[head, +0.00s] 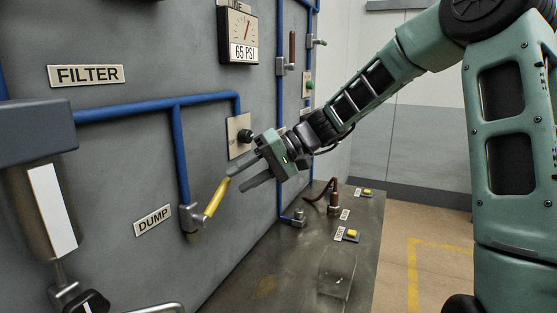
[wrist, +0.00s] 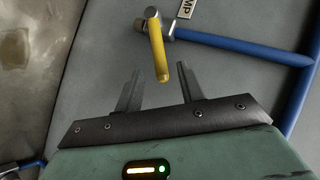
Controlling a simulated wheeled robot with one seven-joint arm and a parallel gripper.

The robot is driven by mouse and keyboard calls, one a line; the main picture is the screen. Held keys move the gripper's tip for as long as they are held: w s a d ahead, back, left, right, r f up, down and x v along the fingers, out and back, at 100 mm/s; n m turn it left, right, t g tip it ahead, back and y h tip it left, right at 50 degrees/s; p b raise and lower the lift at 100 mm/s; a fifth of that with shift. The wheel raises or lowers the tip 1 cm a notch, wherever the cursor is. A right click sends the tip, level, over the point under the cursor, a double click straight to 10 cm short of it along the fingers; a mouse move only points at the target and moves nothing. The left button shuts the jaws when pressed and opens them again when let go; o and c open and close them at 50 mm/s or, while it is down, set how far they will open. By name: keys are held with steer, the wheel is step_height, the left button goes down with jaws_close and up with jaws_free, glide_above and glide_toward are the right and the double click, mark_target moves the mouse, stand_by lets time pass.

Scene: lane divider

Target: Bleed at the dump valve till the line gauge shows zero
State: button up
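The dump valve's yellow lever (head: 216,198) slants up and to the right from its grey valve body (head: 191,218), beside the DUMP label (head: 153,220). In the wrist view the lever (wrist: 157,55) stands beyond the gap between the two open fingers (wrist: 159,95), apart from both.
Blue pipes (head: 178,150) run along the grey wall panel. A FILTER label (head: 86,75) and a cylinder with a white strip (head: 52,210) are at left. A black knob (head: 244,136) is close behind my gripper. The bench (head: 290,270) below holds yellow buttons (head: 351,233).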

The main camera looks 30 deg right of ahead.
steer(key=b+v, duration=0.1)
steer(key=v, duration=0.8)
steer(key=shift+d+r, duration=0.2)
